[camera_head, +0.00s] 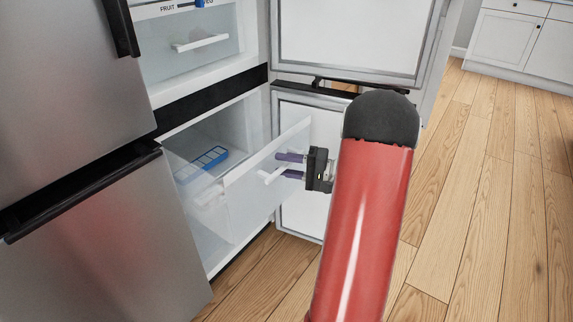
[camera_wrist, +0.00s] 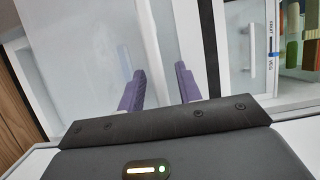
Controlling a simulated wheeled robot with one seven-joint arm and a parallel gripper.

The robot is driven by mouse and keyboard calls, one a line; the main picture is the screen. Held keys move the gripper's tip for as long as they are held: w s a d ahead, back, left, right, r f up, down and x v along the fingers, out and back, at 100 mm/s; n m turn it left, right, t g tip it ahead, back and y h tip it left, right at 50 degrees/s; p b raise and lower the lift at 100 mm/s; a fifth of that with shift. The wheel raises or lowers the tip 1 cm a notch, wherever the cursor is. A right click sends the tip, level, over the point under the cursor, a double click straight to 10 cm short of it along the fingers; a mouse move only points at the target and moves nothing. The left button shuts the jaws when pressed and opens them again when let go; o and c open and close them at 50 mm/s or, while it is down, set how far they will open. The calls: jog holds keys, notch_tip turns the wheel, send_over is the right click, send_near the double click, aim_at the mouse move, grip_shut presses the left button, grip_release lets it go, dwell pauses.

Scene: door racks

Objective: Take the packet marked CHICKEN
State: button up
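No packet marked CHICKEN can be made out in either view. A translucent drawer (camera_head: 245,203) is partly pulled out of the lower fridge compartment. Its white handle (camera_head: 268,177) is on the front panel. My gripper (camera_head: 280,164) is at this front, its purple fingers apart, one above and one below the handle's level; I cannot tell whether they touch it. In the wrist view my gripper (camera_wrist: 160,74) shows spread fingers facing the pale drawer front (camera_wrist: 155,40), with nothing clearly held between them. A blue tray (camera_head: 201,164) lies inside the compartment; the rest of the contents are hidden.
The upper compartment has a drawer labelled FRUIT (camera_head: 200,42). Open fridge doors (camera_head: 350,40) stand to the right, one above the other. Closed steel doors (camera_head: 80,230) are at left. Wooden floor (camera_head: 475,200) is clear at right. Coloured items (camera_wrist: 300,40) show in the wrist view.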

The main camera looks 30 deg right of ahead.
grip_shut()
jog(key=shift+s+d+f+b, duration=0.15)
jog(key=shift+s+b, duration=0.2)
jog(key=shift+s+d+b, duration=0.25)
jog(key=shift+s+b, duration=0.05)
jog(key=shift+s, duration=0.35)
jog(key=shift+s+d+b, duration=0.2)
jog(key=shift+s+b, duration=0.1)
jog(key=shift+s, duration=0.3)
grip_release()
jog(key=shift+s, duration=0.1)
jog(key=v, duration=0.8)
jog(key=shift+b, duration=0.4)
